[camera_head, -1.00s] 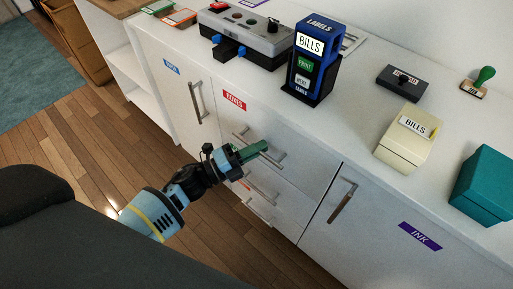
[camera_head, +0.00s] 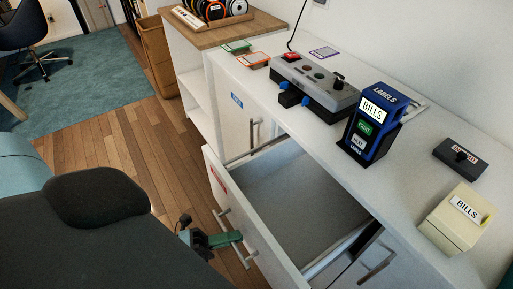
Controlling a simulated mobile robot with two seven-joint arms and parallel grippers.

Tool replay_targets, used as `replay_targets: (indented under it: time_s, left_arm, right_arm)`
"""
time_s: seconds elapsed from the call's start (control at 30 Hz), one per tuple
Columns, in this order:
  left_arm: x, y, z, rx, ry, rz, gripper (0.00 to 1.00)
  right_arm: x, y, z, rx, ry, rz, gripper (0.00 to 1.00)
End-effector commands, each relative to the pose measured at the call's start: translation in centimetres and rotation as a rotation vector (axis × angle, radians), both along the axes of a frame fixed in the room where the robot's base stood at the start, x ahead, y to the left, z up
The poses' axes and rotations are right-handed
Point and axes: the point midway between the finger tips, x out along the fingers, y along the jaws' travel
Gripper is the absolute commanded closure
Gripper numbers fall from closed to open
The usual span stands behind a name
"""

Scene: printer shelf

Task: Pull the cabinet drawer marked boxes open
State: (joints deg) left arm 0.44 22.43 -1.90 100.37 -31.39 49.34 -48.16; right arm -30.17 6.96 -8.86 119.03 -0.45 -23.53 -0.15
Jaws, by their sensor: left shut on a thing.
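The drawer marked boxes (camera_head: 262,238) stands pulled out of the white cabinet, and its empty grey inside (camera_head: 300,200) shows. Its red label (camera_head: 219,180) is seen at a steep angle on the front, its text not readable here. My left gripper (camera_head: 228,239) has green fingers and is shut on the drawer's bar handle (camera_head: 246,258), at the outer side of the front. My forearm and dark body hide much of the lower left. My right gripper is not in view.
The countertop holds a grey control box (camera_head: 315,88), a blue label printer (camera_head: 371,125), a cream bills box (camera_head: 457,220) and a dark stamp (camera_head: 460,155). A blue-labelled cabinet door (camera_head: 237,125) is beside the drawer. Wooden floor (camera_head: 120,150) lies clear to the left.

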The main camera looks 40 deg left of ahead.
Motion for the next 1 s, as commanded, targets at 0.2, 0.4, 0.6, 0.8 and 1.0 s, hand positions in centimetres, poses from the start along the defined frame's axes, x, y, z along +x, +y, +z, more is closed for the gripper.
replay_targets:
  time_s: [0.2, 0.4, 0.6, 0.8, 1.0]
  left_arm:
    - [-3.7, 1.3, 0.0, -0.001, 0.001, -0.001, 1.0]
    - [-4.9, 1.8, 0.1, -0.001, -0.002, 0.0, 1.0]
    - [-5.1, 1.9, 0.0, -0.001, -0.002, 0.0, 1.0]
    - [-5.1, 1.9, 0.0, -0.001, -0.002, 0.0, 0.88]
    - [-5.1, 1.9, 0.0, -0.001, -0.002, 0.0, 0.68]
  right_arm:
    - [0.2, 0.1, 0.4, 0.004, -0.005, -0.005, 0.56]
    - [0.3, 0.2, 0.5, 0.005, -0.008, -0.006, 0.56]
    - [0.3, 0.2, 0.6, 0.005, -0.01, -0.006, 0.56]
    - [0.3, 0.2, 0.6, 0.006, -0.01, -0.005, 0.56]
    - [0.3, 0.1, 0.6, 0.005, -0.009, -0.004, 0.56]
